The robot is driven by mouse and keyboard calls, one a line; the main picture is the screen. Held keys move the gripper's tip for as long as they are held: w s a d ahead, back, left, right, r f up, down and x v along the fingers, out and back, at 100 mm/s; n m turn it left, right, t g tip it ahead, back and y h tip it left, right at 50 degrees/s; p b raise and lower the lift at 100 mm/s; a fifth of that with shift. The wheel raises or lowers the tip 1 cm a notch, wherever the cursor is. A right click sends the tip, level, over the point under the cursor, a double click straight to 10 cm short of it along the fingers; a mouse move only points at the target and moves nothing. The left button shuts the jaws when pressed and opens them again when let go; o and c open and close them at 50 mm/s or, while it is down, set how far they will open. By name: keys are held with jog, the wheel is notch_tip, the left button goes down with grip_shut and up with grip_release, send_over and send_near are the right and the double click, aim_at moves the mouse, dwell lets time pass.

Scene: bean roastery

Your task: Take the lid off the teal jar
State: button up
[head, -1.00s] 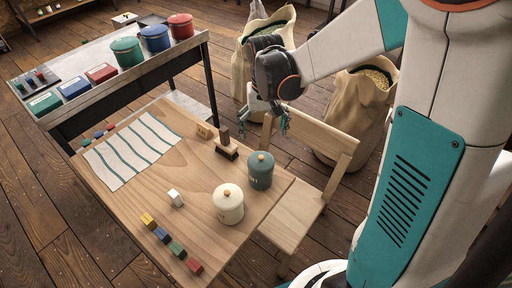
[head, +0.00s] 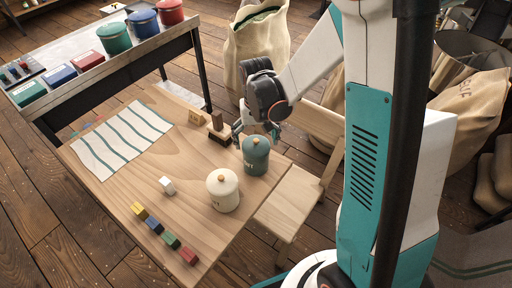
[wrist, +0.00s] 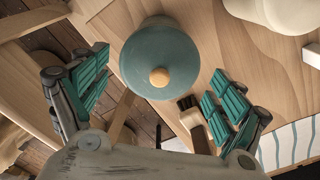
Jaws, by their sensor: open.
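The teal jar (head: 255,160) stands upright near the right edge of the wooden table, with its teal lid (head: 256,143) on and a wooden knob on top. In the wrist view the lid (wrist: 160,55) fills the upper middle, with its round knob (wrist: 159,77) facing the camera. My gripper (head: 257,133) is just above and behind the jar in the head view. It is open and empty, its two teal-padded fingers spread wide to either side below the lid in the wrist view. I cannot tell the exact height gap.
A cream jar (head: 223,190) stands close to the teal jar. A white block (head: 167,185), coloured blocks and a striped cloth (head: 122,140) lie to the left. A wooden chair (head: 290,200) is at right.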

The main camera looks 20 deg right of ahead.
aim_at(256, 140)
jog(key=shift+f, duration=0.2)
jog(key=shift+c, duration=0.3)
jog(key=shift+s, duration=0.1)
jog(key=c, duration=1.4)
jog(key=shift+r, duration=0.1)
jog(key=shift+r, duration=0.25)
jog(key=shift+c, duration=0.9)
notch_tip(256, 140, up, 19)
jog(key=p, duration=0.6)
jog(key=shift+p, duration=0.35)
grip_shut()
jog(key=shift+r, duration=0.15)
